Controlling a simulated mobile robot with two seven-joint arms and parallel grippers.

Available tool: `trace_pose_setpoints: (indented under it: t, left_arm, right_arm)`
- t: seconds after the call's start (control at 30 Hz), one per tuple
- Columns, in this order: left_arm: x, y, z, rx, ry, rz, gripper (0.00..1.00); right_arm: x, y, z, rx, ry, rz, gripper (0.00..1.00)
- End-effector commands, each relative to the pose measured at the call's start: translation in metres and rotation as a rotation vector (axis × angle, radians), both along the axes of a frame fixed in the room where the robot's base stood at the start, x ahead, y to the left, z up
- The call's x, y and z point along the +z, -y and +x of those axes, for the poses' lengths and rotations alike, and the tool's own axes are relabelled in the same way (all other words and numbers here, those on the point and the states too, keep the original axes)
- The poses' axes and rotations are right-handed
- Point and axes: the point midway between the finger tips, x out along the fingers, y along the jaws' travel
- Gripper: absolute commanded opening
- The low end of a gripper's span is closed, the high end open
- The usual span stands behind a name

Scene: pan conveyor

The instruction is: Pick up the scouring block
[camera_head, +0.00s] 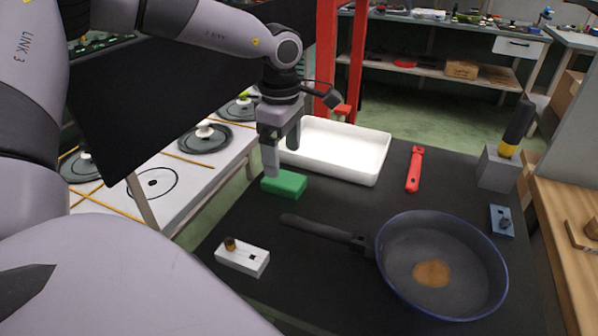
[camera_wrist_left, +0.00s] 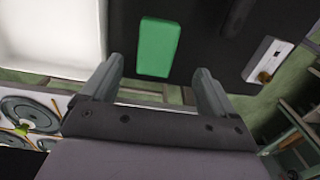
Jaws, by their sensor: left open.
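The scouring block is most likely the green block (camera_head: 284,184), which lies flat on the dark table near its left edge, in front of the white tray. It also shows in the left wrist view (camera_wrist_left: 159,47), beyond and between the fingertips. My left gripper (camera_head: 283,158) points down just above the green block in the head view, its fingers apart with nothing between them. In the left wrist view the gripper (camera_wrist_left: 160,82) is open. I cannot tell the exact height gap to the block. My right gripper is not in view.
A white tray (camera_head: 340,150) stands right behind the green block. A frying pan (camera_head: 440,265) with a brown stain has its handle reaching towards the block. A white switch box (camera_head: 243,257) lies in front.

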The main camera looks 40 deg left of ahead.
Motion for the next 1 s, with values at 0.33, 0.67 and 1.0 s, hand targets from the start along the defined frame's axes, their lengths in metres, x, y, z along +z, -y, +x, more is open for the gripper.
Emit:
trace_pose_setpoints:
  t: [0.33, 0.67, 1.0]
  left_arm:
    - [-0.029, -0.002, 0.001, 0.001, -0.003, 0.0, 0.88]
    - [-0.067, -0.004, 0.004, 0.0, -0.002, 0.0, 0.88]
    - [-0.071, -0.004, 0.005, 0.001, 0.0, -0.001, 0.79]
  right_arm:
    - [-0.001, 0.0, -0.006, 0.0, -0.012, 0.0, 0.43]
    - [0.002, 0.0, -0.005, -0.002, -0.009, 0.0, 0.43]
    - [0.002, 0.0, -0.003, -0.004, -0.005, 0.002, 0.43]
